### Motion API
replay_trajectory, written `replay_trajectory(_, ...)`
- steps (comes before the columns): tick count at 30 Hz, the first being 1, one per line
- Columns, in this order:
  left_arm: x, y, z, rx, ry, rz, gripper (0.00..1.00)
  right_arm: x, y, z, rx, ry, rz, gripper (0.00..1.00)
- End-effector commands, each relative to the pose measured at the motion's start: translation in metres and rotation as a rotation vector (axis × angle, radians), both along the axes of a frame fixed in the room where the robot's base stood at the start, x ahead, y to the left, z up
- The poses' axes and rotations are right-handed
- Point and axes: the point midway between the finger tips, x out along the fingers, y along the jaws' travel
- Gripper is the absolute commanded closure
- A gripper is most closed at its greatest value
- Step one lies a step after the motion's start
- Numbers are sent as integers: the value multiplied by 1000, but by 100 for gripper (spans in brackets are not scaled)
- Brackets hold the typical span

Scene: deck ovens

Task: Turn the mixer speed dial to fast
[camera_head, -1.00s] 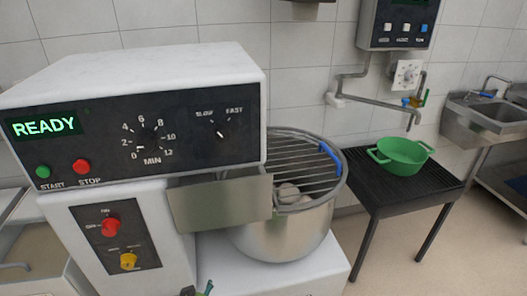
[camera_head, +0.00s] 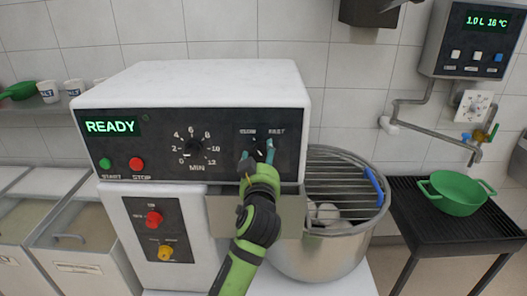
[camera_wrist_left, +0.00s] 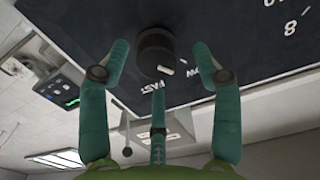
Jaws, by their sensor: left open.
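The mixer's speed dial is a small black knob on the dark control panel (camera_head: 225,168), under the SLOW and FAST labels. In the left wrist view the knob (camera_wrist_left: 154,48) sits between the spread teal fingers of my left gripper (camera_wrist_left: 161,62). The gripper is open, with visible gaps on both sides of the knob. The knob's white mark leans toward the SLOW side in that view. The display reads READY. My right gripper is not in view.
The timer dial (camera_head: 195,155) and the red stop button (camera_head: 137,164) are left of the gripper on the panel. The mixing bowl (camera_head: 322,258) with its wire guard (camera_head: 345,180) stands close on the right. A green basin (camera_head: 455,197) sits on a black stand farther right.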

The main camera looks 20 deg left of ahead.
Motion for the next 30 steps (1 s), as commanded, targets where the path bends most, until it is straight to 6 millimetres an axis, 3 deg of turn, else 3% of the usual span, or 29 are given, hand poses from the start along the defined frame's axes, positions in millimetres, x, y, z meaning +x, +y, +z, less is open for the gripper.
replay_trajectory(6,15,4,0,1,0,-1,35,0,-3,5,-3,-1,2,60)
replay_trajectory(14,16,4,-1,0,0,-1,35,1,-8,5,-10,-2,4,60)
replay_trajectory(18,16,4,0,0,0,-1,90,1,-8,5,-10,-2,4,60)
replay_trajectory(30,16,5,3,35,4,-1,91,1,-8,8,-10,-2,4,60)
